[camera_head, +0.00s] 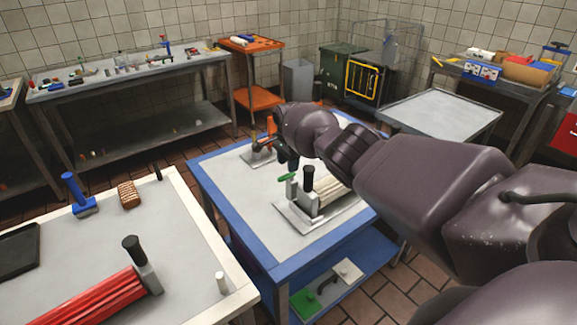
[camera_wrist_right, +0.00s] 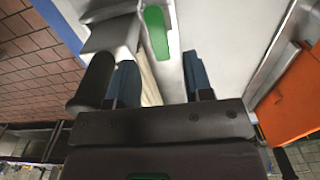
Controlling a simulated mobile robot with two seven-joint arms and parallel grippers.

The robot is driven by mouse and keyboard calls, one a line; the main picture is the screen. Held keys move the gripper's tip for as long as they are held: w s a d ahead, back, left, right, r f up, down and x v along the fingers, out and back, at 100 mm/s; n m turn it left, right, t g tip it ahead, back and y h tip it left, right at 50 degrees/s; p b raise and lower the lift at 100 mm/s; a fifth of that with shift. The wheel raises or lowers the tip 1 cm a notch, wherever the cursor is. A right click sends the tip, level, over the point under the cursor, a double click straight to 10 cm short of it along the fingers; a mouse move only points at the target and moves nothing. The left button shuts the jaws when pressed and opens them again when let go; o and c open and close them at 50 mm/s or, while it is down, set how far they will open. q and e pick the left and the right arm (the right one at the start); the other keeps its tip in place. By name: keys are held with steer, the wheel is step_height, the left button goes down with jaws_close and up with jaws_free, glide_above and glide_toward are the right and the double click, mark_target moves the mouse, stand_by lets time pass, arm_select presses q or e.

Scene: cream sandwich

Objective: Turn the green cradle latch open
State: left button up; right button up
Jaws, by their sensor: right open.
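The green latch (camera_head: 287,177) is a short flat bar on the near-left end of the cradle (camera_head: 295,218), on the blue-edged table. The cradle holds a cream rolled piece (camera_head: 334,191) with an upright black handle (camera_head: 307,179). My right gripper (camera_head: 287,163) is just above and behind the latch. The black handle (camera_wrist_right: 93,82) is close outside the left finger. My left gripper is out of view.
A nearer table (camera_head: 190,245) at left holds a red ribbed roll (camera_head: 90,303), a blue-handled tool (camera_head: 80,195) and a brush (camera_head: 128,194). The blue table's left part is clear.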

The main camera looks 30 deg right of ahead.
mark_target(288, 175)
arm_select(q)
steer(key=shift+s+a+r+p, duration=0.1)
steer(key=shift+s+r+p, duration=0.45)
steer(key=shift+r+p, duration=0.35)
arm_select(e)
step_height(288, 175, up, 7)
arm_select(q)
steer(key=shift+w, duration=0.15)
